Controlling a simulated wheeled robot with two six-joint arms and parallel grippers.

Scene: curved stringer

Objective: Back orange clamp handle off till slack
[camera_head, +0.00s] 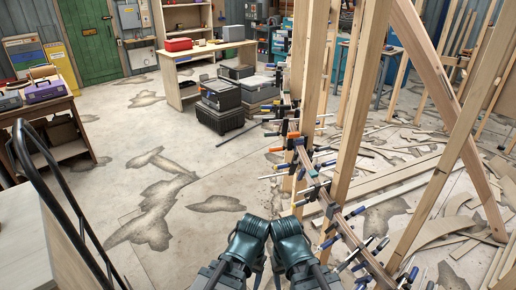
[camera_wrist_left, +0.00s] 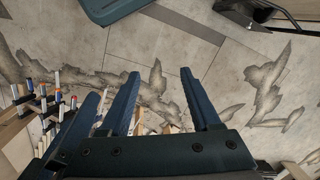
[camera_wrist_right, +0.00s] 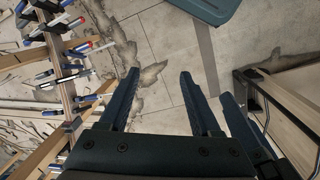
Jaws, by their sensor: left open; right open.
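A curved wooden stringer (camera_head: 323,190) runs along a row of upright posts, with several bar clamps on it. Most clamp handles look blue, black or red. I cannot tell which clamp is the task's. My left gripper (camera_wrist_left: 160,75) and right gripper (camera_wrist_right: 159,75) are open and empty, side by side, left of the stringer. Neither touches a clamp. In the head view their fingertips are hidden behind dark arm parts.
Black cases (camera_head: 220,105) stand on the floor beyond. A workbench (camera_head: 190,75) with a red box is at the back. A wooden post (camera_head: 440,150) and wood offcuts (camera_head: 440,225) crowd the right. The stained concrete floor (camera_head: 110,170) at left is clear.

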